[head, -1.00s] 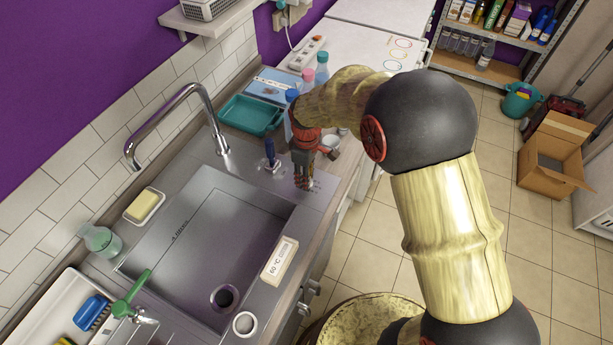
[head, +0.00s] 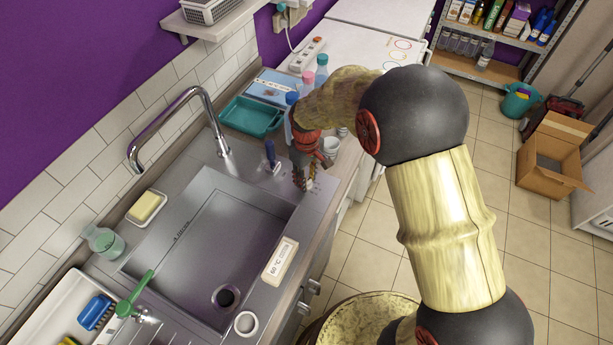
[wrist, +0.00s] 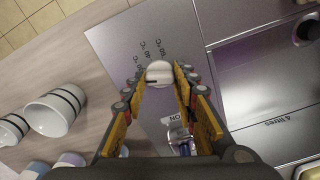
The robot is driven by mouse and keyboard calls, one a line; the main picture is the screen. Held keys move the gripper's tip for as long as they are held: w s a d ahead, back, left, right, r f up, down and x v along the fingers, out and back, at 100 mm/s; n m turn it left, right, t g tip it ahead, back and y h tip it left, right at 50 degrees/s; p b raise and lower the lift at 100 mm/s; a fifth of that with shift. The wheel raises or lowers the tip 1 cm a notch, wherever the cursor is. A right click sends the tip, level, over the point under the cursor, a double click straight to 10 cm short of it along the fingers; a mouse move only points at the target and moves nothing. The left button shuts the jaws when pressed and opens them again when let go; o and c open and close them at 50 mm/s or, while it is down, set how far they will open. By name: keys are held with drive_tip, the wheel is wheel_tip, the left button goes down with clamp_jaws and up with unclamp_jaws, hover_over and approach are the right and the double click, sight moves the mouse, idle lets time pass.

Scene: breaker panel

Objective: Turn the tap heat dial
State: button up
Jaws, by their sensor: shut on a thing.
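The tap heat dial (wrist: 159,73) is a small pale round knob on the steel sink deck, with a short dark line on its face. Printed °C marks fan out beside it in the wrist view. My gripper (wrist: 160,82) is shut on the dial, one finger on each side. In the head view my gripper (head: 302,182) points down at the deck, and its fingers hide the dial. The blue tap lever (head: 270,154) stands just left of my gripper.
The curved tap spout (head: 160,122) rises over the sink basin (head: 215,250). A teal tray (head: 252,116) and several bottles (head: 308,78) stand behind my gripper. White cups (wrist: 52,112) stand close to it on the counter.

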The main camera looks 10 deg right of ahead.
drive_tip(key=m+p, duration=0.1)
drive_tip(key=m, duration=0.5)
drive_tip(key=shift+p, duration=0.4)
drive_tip(key=m+p, duration=0.1)
drive_tip(key=m, duration=0.4)
drive_tip(key=shift+m, duration=0.4)
drive_tip(key=o, duration=1.1)
drive_tip(key=shift+o, duration=0.3)
wheel_tip(320, 180, up, 12)
